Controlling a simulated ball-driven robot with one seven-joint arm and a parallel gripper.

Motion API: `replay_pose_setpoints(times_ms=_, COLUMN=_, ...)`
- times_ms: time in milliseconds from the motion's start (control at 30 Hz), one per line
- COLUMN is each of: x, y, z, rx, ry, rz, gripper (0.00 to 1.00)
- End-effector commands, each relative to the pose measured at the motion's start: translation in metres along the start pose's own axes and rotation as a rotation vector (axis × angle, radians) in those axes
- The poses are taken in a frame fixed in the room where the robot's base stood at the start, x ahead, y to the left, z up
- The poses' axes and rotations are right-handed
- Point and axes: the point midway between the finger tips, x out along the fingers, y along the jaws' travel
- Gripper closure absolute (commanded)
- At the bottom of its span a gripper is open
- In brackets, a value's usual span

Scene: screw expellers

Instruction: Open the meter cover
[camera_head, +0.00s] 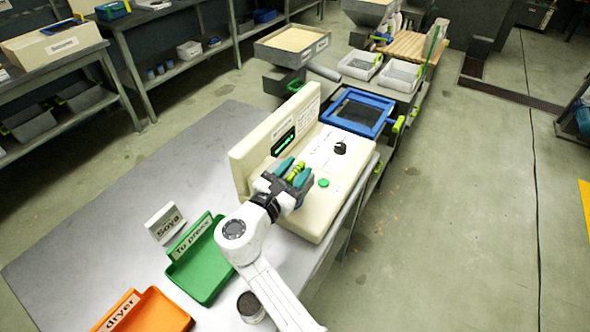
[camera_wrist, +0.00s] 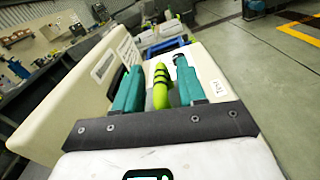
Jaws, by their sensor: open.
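The cream meter (camera_head: 330,180) stands at the right edge of the grey table. It has a raised upright back panel (camera_head: 262,152) with a dark green-lit display, and a lower front with a black knob (camera_head: 340,148) and a green button (camera_head: 323,183). My gripper (camera_head: 294,174) is over the near left part of the meter, its teal fingers open. A yellow-green handle with dark bands (camera_head: 297,170) lies between the fingers; it also shows in the wrist view (camera_wrist: 161,90), with gaps on both sides. Where the handle joins the cover is hidden by my gripper.
A blue-framed tray (camera_head: 358,112) sits just beyond the meter. A green tray (camera_head: 204,285), a Soya sign (camera_head: 166,224), an orange tray (camera_head: 150,315) and a dark-topped jar (camera_head: 250,306) are on the near table. The table left of the meter is clear.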

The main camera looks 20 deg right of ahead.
Motion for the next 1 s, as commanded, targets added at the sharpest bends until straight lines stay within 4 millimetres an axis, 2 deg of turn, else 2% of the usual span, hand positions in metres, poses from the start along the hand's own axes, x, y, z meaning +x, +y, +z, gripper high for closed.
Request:
replay_pose_setpoints(times_ms=200, x=0.0, y=-0.0001, z=-0.0001, rx=0.0, ry=0.0, rz=0.0, gripper=0.62)
replay_pose_setpoints(times_ms=600, x=-0.0003, y=0.0005, z=-0.0001, rx=0.0, ry=0.0, rz=0.002, gripper=1.0)
replay_pose_setpoints(times_ms=1000, x=-0.0008, y=0.0015, z=-0.0003, rx=0.001, ry=0.002, rz=0.004, gripper=1.0)
